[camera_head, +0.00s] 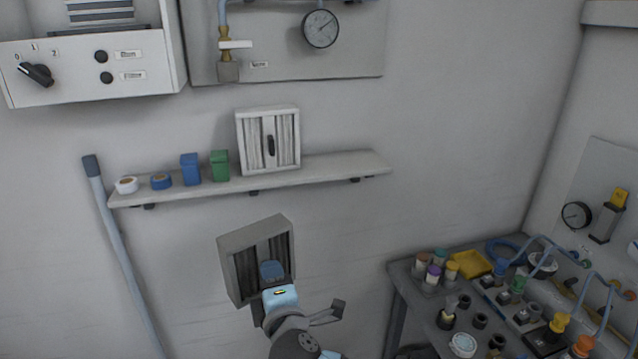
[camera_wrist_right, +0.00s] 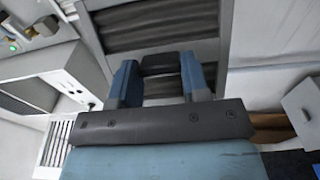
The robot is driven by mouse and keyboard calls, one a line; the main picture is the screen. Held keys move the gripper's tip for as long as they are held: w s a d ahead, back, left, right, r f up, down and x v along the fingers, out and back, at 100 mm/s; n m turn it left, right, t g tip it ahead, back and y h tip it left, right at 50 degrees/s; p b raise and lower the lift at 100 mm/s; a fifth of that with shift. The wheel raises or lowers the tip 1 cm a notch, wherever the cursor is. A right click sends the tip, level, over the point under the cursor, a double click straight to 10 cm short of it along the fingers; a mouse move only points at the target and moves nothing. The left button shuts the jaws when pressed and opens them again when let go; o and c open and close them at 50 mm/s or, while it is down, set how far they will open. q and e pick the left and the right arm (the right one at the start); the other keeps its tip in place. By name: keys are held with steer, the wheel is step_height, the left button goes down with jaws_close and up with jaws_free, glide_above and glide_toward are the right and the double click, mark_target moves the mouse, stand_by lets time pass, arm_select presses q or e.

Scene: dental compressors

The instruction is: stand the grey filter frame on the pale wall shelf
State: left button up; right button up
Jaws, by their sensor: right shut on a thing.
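The grey filter frame (camera_head: 237,276) is in front of the wall, below the pale wall shelf (camera_head: 335,166) and apart from it. It is upright but slightly tilted in the head view. My right gripper (camera_head: 271,272) is shut on its middle, hiding part of its front. In the right wrist view, the two blue fingers of my right gripper (camera_wrist_right: 160,80) close around the dark handle (camera_wrist_right: 160,62) of the frame, with dark pleats (camera_wrist_right: 150,28) behind. My left gripper is not in view.
A whitish filter frame (camera_head: 285,166) stands mid-shelf. To its left are a green box (camera_head: 220,166), a blue box (camera_head: 190,170) and two tape rolls (camera_head: 161,181). The shelf's right part is bare. A pole (camera_head: 122,250) leans at left; a cluttered workbench (camera_head: 405,281) stands at right.

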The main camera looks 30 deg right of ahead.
steer(key=w+d+r+m+h+b, duration=0.1)
steer(key=w+d+r+h+b, duration=0.15)
steer(key=d+r, duration=0.65)
steer(key=s+d+r+n+y+b, duration=0.15)
steer(key=s+d+r, duration=0.25)
steer(key=d+r, duration=0.4)
steer(key=s+d+r+m+y+b, duration=0.1)
steer(key=s+d+r+b, duration=0.2)
steer(key=d+r, duration=0.5)
steer(key=w+d+p, duration=0.1)
steer(key=w+d, duration=0.1)
steer(key=w, duration=0.7)
steer(key=w+d+p, duration=0.1)
steer(key=w+d, duration=0.1)
steer(key=w, duration=0.7)
steer(key=shift+d, duration=0.25)
step_height(320, 180, down, 3)
steer(key=shift+r+n, duration=0.2)
steer(key=shift+n, duration=0.05)
steer(key=shift+c, duration=0.4)
step_height(320, 180, down, 4)
steer(key=shift+r, duration=0.1)
steer(key=shift+w+f+p, duration=0.15)
steer(key=shift+f+p, duration=0.15)
steer(key=shift+f, duration=0.15)
steer(key=shift+d+f, duration=0.1)
steer(key=shift+f, duration=0.05)
